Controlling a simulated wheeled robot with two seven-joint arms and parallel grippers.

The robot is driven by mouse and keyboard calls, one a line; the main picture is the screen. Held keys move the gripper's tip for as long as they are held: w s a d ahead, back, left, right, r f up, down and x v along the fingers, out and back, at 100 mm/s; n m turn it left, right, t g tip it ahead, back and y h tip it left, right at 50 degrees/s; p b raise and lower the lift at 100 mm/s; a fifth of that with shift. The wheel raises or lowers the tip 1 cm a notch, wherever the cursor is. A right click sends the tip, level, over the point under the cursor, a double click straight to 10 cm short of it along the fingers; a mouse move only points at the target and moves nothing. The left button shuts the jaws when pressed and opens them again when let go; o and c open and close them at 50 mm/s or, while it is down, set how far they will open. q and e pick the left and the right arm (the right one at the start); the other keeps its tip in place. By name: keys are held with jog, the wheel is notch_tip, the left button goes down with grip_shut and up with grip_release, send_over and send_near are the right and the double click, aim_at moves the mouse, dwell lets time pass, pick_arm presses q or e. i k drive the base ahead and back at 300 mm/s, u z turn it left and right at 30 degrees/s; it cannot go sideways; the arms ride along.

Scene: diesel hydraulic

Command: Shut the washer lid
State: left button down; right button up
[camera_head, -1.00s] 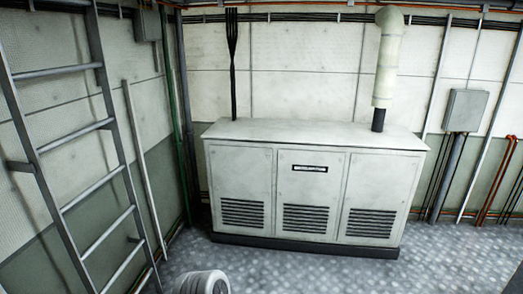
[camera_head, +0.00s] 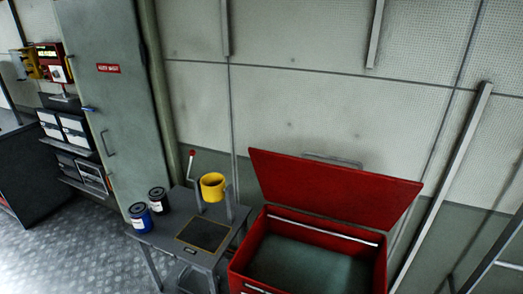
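The washer is a red open-topped box (camera_head: 250,255) at the bottom right of the middle in the head view, its lower part cut off by the frame. Its red lid (camera_head: 335,190) stands raised at the back, tilted up towards the wall, so the washer is open. The inside looks grey-green, with a light bar along the back inner edge. Neither of my grippers shows in the view.
A grey table (camera_head: 170,232) stands just left of the washer, with a blue can (camera_head: 140,217), a dark can (camera_head: 158,200) and a yellow cup-like part (camera_head: 212,186) on it. A tall grey-green cabinet (camera_head: 115,130) stands behind. Patterned metal floor (camera_head: 85,250) is clear at the lower left.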

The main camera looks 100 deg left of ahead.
aim_at(372, 200)
jog(key=u, duration=1.9)
